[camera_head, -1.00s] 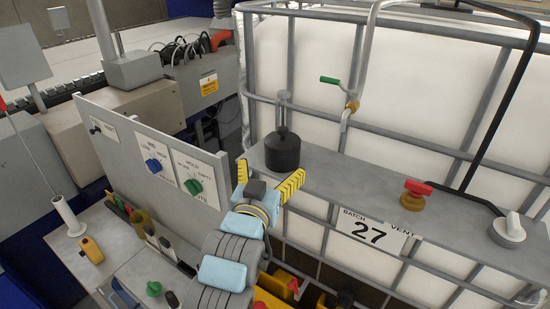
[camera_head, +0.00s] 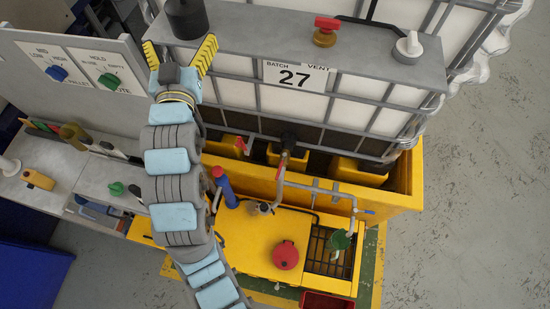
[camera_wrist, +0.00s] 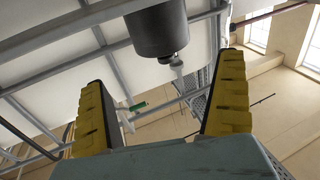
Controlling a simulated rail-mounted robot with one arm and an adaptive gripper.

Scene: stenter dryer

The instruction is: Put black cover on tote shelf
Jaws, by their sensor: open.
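My gripper (camera_head: 179,51) is open, with yellow-and-black fingers spread, just in front of the cover in the head view. In the wrist view the black cover (camera_wrist: 157,28) lies beyond and between the open fingertips (camera_wrist: 161,70). Nothing is held, and no finger visibly touches the cover.
The shelf also carries a red-handled valve (camera_head: 326,32) and a white knob (camera_head: 408,47). A "BATCH 27" label (camera_head: 294,74) is on its front. A grey control panel (camera_head: 85,75) stands left of my arm. Below are a yellow bund (camera_head: 405,185) and a red ball-shaped part (camera_head: 286,255).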

